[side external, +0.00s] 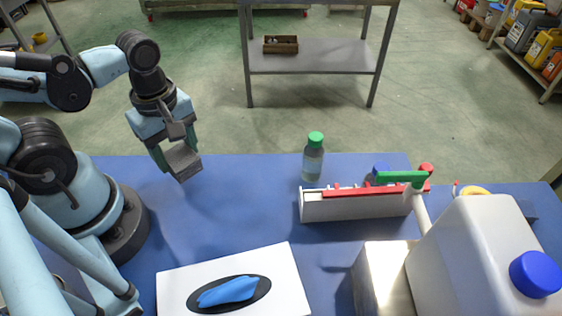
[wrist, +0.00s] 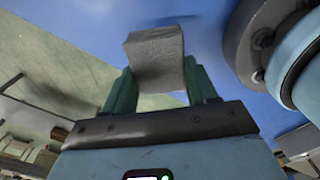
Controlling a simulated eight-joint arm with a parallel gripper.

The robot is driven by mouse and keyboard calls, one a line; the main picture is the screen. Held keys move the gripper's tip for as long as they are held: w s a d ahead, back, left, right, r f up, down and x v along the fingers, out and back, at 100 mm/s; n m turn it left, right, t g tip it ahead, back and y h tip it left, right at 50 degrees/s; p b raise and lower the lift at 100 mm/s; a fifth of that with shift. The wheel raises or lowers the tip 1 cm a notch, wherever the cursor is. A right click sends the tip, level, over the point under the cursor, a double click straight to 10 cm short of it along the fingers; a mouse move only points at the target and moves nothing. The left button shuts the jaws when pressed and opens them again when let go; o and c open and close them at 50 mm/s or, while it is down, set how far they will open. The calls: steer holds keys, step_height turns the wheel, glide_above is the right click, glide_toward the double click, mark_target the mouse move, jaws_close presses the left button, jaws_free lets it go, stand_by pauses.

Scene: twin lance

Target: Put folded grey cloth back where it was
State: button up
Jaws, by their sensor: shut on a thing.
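The folded grey cloth (side external: 184,162) is at the tip of my gripper (side external: 177,152) in the side external view, at the left over the back part of the blue table. In the wrist view the cloth (wrist: 156,60) shows as a grey block between the two green fingers of my gripper (wrist: 160,90). My gripper is shut on it. The cloth appears to be held above the table surface. The exact height cannot be told.
A white board (side external: 285,262) with a blue item (side external: 228,291) on a black oval lies at the front. A green-capped bottle (side external: 313,160), a white caddy (side external: 355,207), a metal box (side external: 375,285) and a large white canister (side external: 470,250) stand to the right. The table (side external: 240,200) is clear mid-left.

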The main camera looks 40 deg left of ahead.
mark_target(181, 167)
steer(key=shift+f, duration=2.3)
steer(key=shift+f, duration=0.15)
steer(key=o, duration=1)
steer(key=shift+r, duration=6.1)
steer(key=shift+w+a+r+m+t, duration=0.15)
steer(key=shift+w+m+t, duration=1.05)
steer(key=shift+w+m, duration=1.3)
steer(key=shift+w+r+m+t, duration=0.15)
steer(key=shift+w+m+t, duration=1.15)
steer(key=shift+m, duration=2.2)
steer(key=shift+w+a+r+m+t, duration=0.15)
steer(key=shift+w+m+t, duration=0.95)
steer(key=shift+w+m, duration=1.45)
